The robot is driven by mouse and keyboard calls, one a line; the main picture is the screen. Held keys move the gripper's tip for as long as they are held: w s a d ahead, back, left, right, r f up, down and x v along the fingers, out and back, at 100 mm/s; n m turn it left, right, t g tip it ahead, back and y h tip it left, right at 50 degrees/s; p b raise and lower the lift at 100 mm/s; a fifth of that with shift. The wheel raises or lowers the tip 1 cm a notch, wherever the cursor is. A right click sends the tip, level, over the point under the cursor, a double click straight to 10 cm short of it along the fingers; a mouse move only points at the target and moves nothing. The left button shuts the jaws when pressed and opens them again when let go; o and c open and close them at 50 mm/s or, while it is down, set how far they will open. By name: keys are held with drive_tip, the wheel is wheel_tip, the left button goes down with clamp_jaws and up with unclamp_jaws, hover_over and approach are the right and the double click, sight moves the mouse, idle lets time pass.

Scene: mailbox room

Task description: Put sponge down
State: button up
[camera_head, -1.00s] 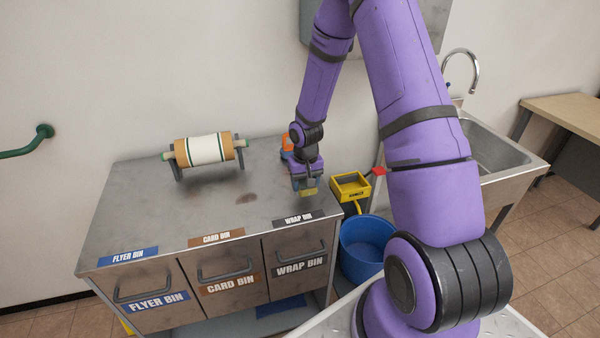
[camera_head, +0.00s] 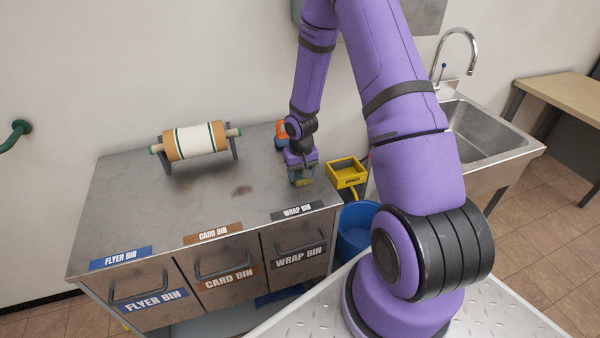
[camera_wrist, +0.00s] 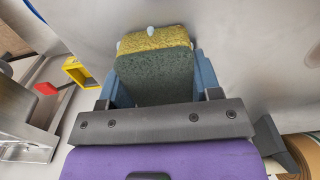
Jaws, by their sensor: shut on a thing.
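The sponge (camera_wrist: 155,75) has a dark green face and a yellow layer, and fills the space between my fingers in the wrist view. My gripper (camera_wrist: 155,78) is shut on it, with a blue-grey finger on each side. In the head view my gripper (camera_head: 302,181) points down at the right part of the metal cabinet top (camera_head: 215,205), near its right edge. The sponge shows there only as a small patch at the fingertips. I cannot tell whether it touches the top.
A roller on a stand (camera_head: 195,142) is on the cabinet's left. An orange and blue object (camera_head: 281,134) stands behind my gripper. A yellow tray (camera_head: 346,172) is off the right edge, above a blue bucket (camera_head: 355,230). A sink (camera_head: 485,135) is further right. The cabinet's middle is clear.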

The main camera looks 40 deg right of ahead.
drive_tip(key=o, duration=1.2)
drive_tip(key=shift+f, duration=0.1)
wheel_tip(320, 180, up, 12)
wheel_tip(320, 180, up, 11)
drive_tip(key=t+h, duration=0.1)
hover_over(301, 170)
drive_tip(key=s+a, duration=0.2)
drive_tip(key=a, duration=0.1)
drive_tip(key=s+a+r+n+t, duration=0.1)
drive_tip(key=s+a+r, duration=0.3)
drive_tip(key=r, duration=0.6)
drive_tip(key=s+a+r+t, duration=0.1)
drive_tip(key=s+a+r, duration=0.1)
drive_tip(key=s, duration=0.4)
drive_tip(key=s+a+r+n+t, duration=0.1)
drive_tip(key=s+a+r, duration=0.1)
drive_tip(key=s+r, duration=0.3)
drive_tip(key=s+a+r+n+t+y, duration=0.1)
drive_tip(key=s+r, duration=0.3)
drive_tip(key=s, duration=0.4)
drive_tip(key=shift+s+a, duration=0.35)
drive_tip(key=shift+a, duration=0.1)
